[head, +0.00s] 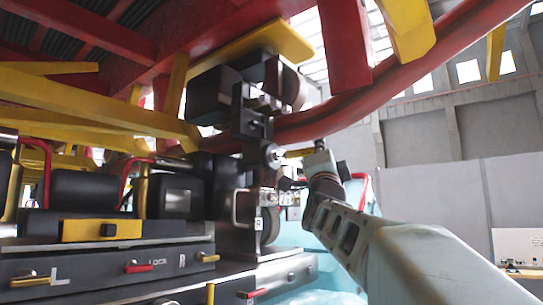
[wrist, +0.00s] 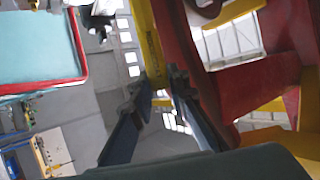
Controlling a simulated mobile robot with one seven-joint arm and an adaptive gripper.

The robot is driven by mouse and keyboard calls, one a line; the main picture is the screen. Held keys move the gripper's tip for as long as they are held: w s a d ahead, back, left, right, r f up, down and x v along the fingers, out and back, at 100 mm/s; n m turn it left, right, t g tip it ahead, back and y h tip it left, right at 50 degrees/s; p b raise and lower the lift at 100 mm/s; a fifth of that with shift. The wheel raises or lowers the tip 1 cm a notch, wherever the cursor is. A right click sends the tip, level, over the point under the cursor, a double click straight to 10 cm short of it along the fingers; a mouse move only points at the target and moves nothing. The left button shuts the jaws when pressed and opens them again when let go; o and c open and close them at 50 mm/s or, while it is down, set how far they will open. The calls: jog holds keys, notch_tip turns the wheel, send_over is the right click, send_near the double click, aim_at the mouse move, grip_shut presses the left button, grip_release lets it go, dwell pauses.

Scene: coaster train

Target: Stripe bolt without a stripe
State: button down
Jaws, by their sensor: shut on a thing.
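My gripper (head: 318,148) is in the middle of the head view, beside the train's dark wheel assembly (head: 250,125). It is shut on a slim yellow thing (head: 300,152), which points left toward a round grey bolt-like part (head: 271,155). I cannot tell whether its tip touches that part, or whether the part has a stripe. No bolt is clear there.
A curved red rail (head: 400,80) passes just above my gripper, with yellow and red beams overhead. A dark panel (head: 110,268) with red and yellow levers stands at lower left. A teal surface (wrist: 35,45) with a red rim shows in the wrist view. The right side is open.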

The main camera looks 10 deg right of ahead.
jog(key=shift+w+a, duration=0.1)
jog(key=shift+w, duration=0.05)
jog(key=shift+s+a, duration=0.2)
jog(key=shift+a, duration=0.1)
dwell(0.6)
jog(key=s+d+b, duration=0.1)
jog(key=s+b, duration=0.1)
jog(key=s+d+b, duration=0.2)
jog(key=b, duration=0.1)
dwell(0.6)
dwell(0.3)
